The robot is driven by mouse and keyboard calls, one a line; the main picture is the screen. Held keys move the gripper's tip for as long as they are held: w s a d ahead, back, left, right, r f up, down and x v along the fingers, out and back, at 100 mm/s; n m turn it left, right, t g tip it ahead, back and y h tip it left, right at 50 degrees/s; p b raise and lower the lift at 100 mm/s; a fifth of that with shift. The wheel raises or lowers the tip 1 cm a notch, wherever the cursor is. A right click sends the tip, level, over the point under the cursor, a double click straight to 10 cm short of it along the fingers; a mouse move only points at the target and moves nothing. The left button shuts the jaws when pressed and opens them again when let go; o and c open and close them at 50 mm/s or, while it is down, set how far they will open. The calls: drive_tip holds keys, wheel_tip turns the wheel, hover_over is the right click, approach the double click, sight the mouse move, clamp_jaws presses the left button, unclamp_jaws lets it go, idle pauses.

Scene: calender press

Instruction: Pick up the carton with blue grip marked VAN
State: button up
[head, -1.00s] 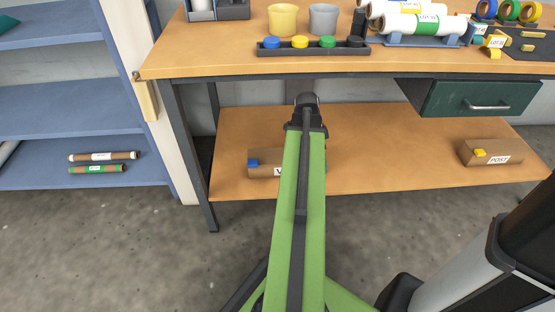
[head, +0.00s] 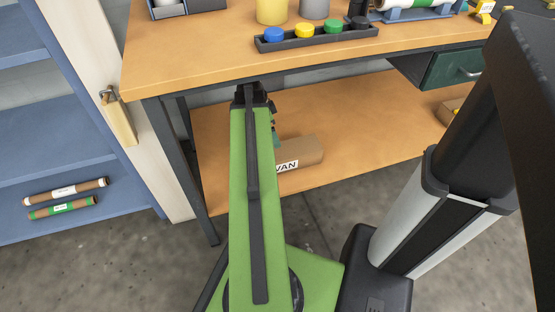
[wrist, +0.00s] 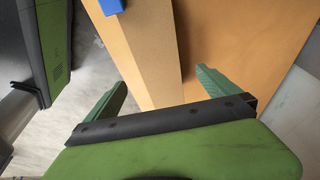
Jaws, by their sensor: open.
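The brown carton marked VAN (head: 303,151) lies on the lower wooden shelf under the bench, partly hidden behind my arm in the head view. Its VAN label faces front. In the wrist view the carton (wrist: 150,48) runs up through the picture beyond the gap between my fingers. Its blue grip (wrist: 112,6) shows at the top edge there; in the head view the grip is hidden. My gripper (wrist: 158,92) is open and empty, with its two green fingers apart. Whether the fingers reach down beside the carton I cannot tell.
The lower shelf (head: 365,131) is clear right of the carton. Another carton (head: 447,110) is mostly hidden behind my column. The bench top (head: 190,62) overhangs the shelf, with a leg (head: 188,165) at left. A blue rack (head: 50,150) holds two rolls.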

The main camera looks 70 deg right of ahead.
sight(280, 150)
drive_tip(key=b+x, duration=1)
drive_tip(key=x, duration=0.1)
drive_tip(key=shift+f, duration=0.2)
drive_tip(key=shift+s+f, duration=0.1)
drive_tip(key=shift+f, duration=0.1)
drive_tip(key=b+x, duration=0.5)
drive_tip(key=shift+s, duration=0.15)
drive_tip(key=shift+r, duration=0.1)
drive_tip(key=c, duration=1.3)
